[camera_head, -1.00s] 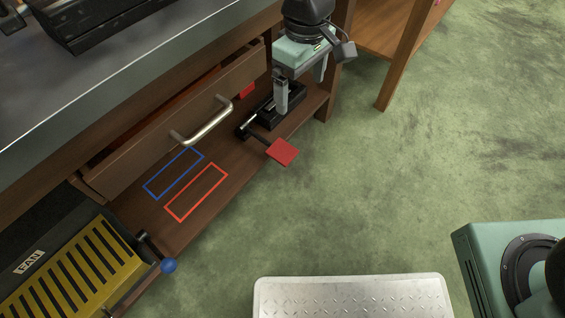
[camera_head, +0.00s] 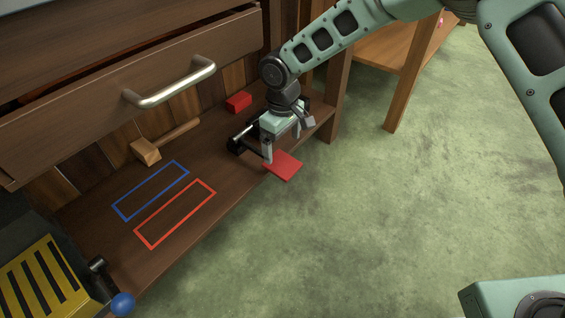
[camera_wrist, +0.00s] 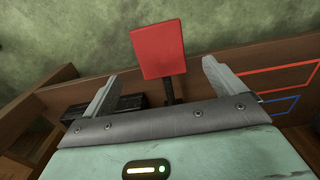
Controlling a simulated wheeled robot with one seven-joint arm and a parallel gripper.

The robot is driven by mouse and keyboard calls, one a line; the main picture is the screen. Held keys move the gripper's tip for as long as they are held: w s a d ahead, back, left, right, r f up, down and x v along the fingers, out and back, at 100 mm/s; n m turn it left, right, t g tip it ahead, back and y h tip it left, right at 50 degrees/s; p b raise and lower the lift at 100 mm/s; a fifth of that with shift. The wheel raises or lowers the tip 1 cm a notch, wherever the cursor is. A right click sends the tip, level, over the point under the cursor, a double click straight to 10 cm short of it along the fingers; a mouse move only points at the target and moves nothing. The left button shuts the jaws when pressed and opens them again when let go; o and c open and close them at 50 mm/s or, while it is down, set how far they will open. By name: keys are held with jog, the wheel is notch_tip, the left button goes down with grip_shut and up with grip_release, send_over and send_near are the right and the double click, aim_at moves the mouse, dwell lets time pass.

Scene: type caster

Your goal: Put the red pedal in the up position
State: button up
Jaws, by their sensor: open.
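The red pedal (camera_head: 285,166) is a flat square plate on a short arm. It sticks out past the front edge of the lower shelf, from a dark base mostly hidden by my gripper. My gripper (camera_head: 287,143) is open and low, just above and behind the pedal, pointing down. One finger overlaps the pedal's back edge in the head view; contact is unclear. In the wrist view the red pedal (camera_wrist: 158,50) lies ahead, between the lines of the two open fingers (camera_wrist: 160,72), with its dark stem below. Nothing is held.
A wooden mallet (camera_head: 147,151) and a red block (camera_head: 239,102) lie on the shelf, near blue and red taped outlines (camera_head: 175,214). A drawer with a metal handle (camera_head: 172,86) hangs above. A yellow-striped box (camera_head: 40,285) with a blue knob (camera_head: 123,304) stands left.

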aim_at(282, 163)
notch_tip(282, 163, down, 7)
jog(key=b, duration=0.4)
jog(key=shift+r, duration=0.15)
jog(key=shift+c, duration=0.3)
